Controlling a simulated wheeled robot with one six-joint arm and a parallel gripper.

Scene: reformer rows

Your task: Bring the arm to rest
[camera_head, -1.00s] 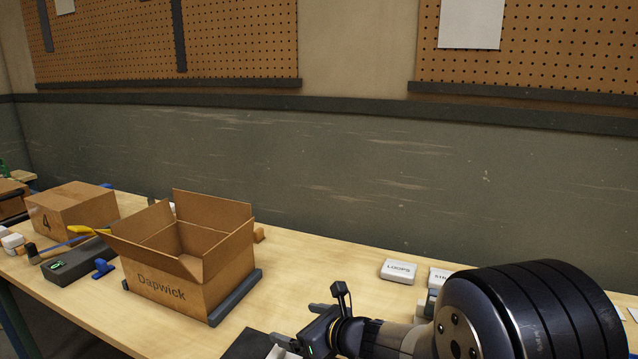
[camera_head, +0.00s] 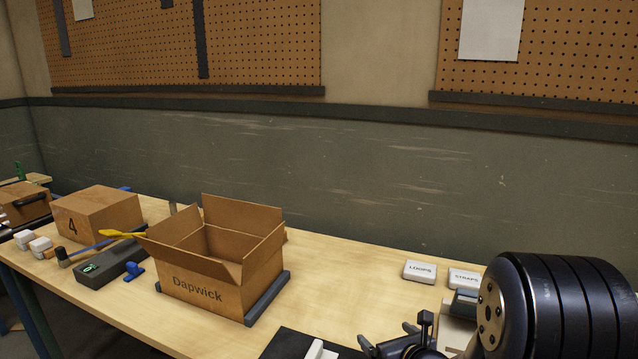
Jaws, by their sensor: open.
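My gripper (camera_head: 388,340) is at the bottom edge of the view, low on the right, partly cut off by the frame. Its fingers are apart and I see nothing held between them. My arm's large dark joint fills the lower right corner and hides part of the table. The gripper is beside a dark mat (camera_head: 300,345) with a white piece (camera_head: 318,349) on it. It is to the right of the open cardboard box marked Dapwick (camera_head: 205,290) and apart from it.
The Dapwick box stands on a grey frame (camera_head: 267,301). A closed box marked 4 (camera_head: 95,215) and a dark grey device (camera_head: 108,266) are left of it. White cases marked LOOPS (camera_head: 420,271) and STRAPS (camera_head: 464,279) lie near my arm. The table between is clear.

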